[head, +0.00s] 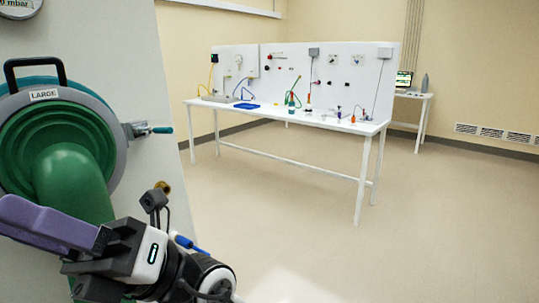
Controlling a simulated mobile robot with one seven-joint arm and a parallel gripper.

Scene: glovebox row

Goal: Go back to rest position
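My gripper (50,228) is at the lower left, in front of the glovebox panel (155,85). A purple, finger-like part points left from its black and white body. The other finger cannot be made out, so I cannot tell whether it is open or shut. A green glove (75,180) hangs from the round port (110,120) labelled LARGE, just behind and above the gripper. I cannot tell whether the gripper touches the glove. The glove's lower end is hidden behind the gripper.
The port has a black handle (35,62) and a side latch (148,130). A gauge (18,6) is at the top left. A white bench (290,158) with a panel and small items stands farther back. A side table (424,97) holds a laptop. The floor (310,235) between is clear.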

